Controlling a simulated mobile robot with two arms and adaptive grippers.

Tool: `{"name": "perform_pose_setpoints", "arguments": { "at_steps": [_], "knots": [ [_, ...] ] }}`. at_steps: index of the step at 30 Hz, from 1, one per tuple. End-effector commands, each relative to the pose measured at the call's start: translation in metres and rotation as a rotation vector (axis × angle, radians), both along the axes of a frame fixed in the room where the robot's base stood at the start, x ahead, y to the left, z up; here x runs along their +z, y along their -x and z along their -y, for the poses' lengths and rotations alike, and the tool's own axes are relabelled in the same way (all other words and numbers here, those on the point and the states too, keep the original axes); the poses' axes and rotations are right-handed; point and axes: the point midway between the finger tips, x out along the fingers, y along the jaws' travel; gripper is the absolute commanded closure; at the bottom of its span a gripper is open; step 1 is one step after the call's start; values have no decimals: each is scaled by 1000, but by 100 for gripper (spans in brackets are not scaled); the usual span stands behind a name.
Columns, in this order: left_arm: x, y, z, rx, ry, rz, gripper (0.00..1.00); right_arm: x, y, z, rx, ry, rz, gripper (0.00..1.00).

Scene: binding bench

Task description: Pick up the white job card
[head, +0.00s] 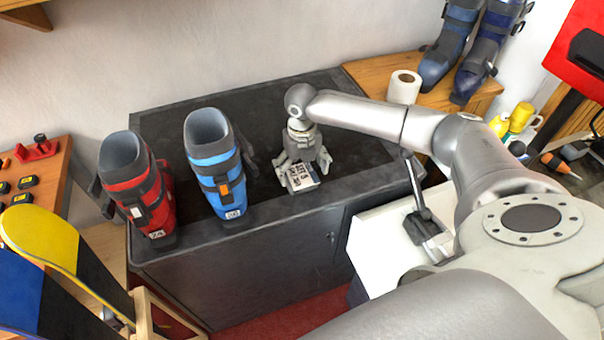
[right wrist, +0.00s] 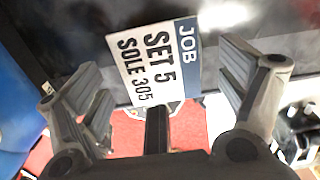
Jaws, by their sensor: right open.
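The white job card (head: 303,183) lies at the front edge of the dark bench top. In the right wrist view the card (right wrist: 148,65) has a blue "JOB" strip and reads "SET 5, SOLE 305"; its near part appears to stick out past the bench edge over the red floor. My right gripper (head: 302,169) points down over the card, its fingers on either side. In the right wrist view the gripper (right wrist: 160,82) is open, with the card between and beyond the fingers, not gripped. My left gripper is not in view.
A blue ski boot (head: 212,160) stands on the bench (head: 275,218) left of my right gripper, with a red boot (head: 132,185) further left. A paper roll (head: 404,87) and dark blue boots (head: 450,50) stand on the wooden surface behind. The bench top behind the gripper is clear.

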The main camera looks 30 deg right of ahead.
Motion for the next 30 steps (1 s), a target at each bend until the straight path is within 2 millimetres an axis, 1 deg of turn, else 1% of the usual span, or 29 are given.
{"name": "perform_pose_setpoints", "arguments": {
  "at_steps": [9, 11, 15, 18, 30],
  "knots": [
    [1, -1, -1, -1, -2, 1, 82, -1, 0, 0, 0, 0, 0, 9],
    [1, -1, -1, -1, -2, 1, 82, -1, 0, 0, 0, 0, 0, 15],
    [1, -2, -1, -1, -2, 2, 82, -1, 0, 0, 0, -1, 0, 33],
    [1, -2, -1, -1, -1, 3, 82, -1, 0, 0, 0, -1, 0, 44],
    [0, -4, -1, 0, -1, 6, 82, 0, 0, 0, 0, -1, 1, 44]
  ]
}}
